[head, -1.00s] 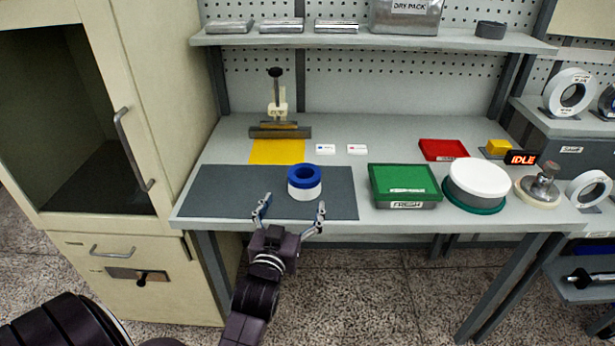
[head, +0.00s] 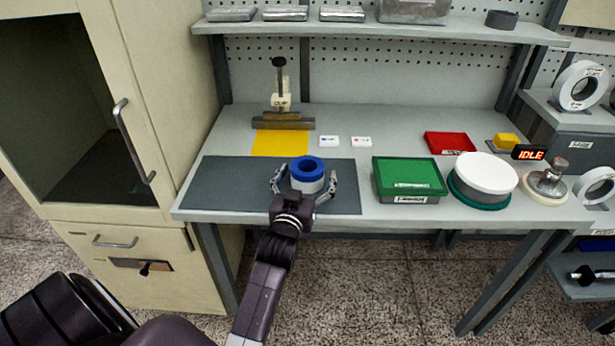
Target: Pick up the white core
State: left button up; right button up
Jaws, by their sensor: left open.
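A white core (head: 308,187) with a blue ring (head: 307,163) around its top stands upright on the dark grey mat (head: 230,185). Its centre hole faces up. My left gripper (head: 306,177) is open, with one finger to the left of the core and one to its right. Small gaps seem to show between the fingers and the core, so I cannot tell that either touches it. The gripper's palm is at the near side of the core, over the mat's front edge. My right gripper is not in view.
A green box (head: 409,175), a white round lid on a green base (head: 486,172) and a metal-knobbed disc (head: 546,184) stand right of the mat. A yellow sheet (head: 279,143), a clamp fixture (head: 283,122) and two small cards lie behind. A cabinet (head: 160,100) stands left.

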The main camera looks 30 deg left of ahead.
pick_arm(q)
jog(key=shift+c, duration=0.4)
jog(key=c, duration=1.1)
jog(key=shift+c, duration=0.5)
jog(key=shift+r, duration=0.1)
